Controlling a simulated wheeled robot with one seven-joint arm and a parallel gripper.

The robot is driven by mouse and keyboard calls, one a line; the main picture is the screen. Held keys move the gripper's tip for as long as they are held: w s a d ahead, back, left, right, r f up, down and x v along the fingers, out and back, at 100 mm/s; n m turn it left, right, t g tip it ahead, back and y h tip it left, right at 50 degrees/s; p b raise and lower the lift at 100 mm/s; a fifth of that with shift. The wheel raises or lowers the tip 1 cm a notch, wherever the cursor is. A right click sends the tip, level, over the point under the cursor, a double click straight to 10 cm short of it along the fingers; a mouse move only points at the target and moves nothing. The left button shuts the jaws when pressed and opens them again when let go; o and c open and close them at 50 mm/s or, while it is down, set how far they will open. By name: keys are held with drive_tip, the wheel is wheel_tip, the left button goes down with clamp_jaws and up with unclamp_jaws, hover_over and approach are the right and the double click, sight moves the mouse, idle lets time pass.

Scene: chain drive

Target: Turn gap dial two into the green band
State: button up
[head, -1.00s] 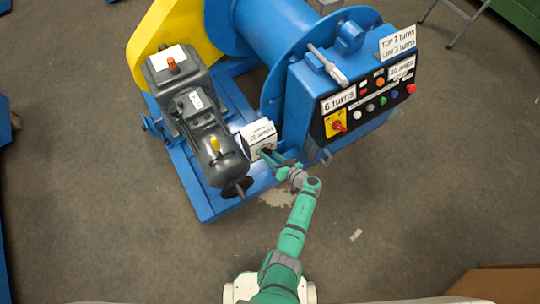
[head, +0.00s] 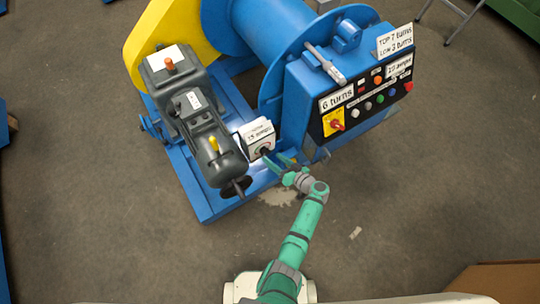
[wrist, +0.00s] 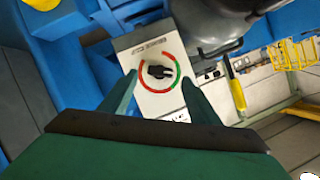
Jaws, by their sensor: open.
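The gap dial is a black knob (wrist: 158,72) on a pale box face (wrist: 133,58), inside a ring with red and green arcs. In the wrist view the green arc (wrist: 178,75) lies on the right side of the ring. Which mark the knob points to is hard to tell. The dial box also shows in the head view (head: 256,132), between the grey motor and the blue control cabinet. My gripper (wrist: 162,100) is open and empty, its green fingers on either side below the knob, apart from it. In the head view my gripper (head: 280,164) is just right of the dial.
The grey motor (head: 212,150) with a yellow lever stands close left of the dial. The blue control cabinet (head: 340,90) with a red rotary switch (head: 337,125) stands close right. Open floor (head: 420,210) lies at the right front.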

drive_tip(key=v, duration=0.6)
drive_tip(key=shift+s+d, duration=0.1)
idle(0.4)
drive_tip(key=s+a+r+m+t+h, duration=0.1)
drive_tip(key=s+a+r+t+h, duration=0.1)
drive_tip(key=s+r, duration=1.3)
drive_tip(key=s+a+r+m+t+h, duration=0.1)
drive_tip(key=s+a+r+h, duration=0.4)
drive_tip(key=s+r, duration=1)
drive_tip(key=r+t+h, duration=0.1)
drive_tip(key=h, duration=0.1)
drive_tip(key=shift+s+a+t+h, duration=0.25)
drive_tip(key=shift+s+t+h, duration=0.05)
drive_tip(key=shift+s, duration=0.1)
drive_tip(key=shift+r, duration=0.1)
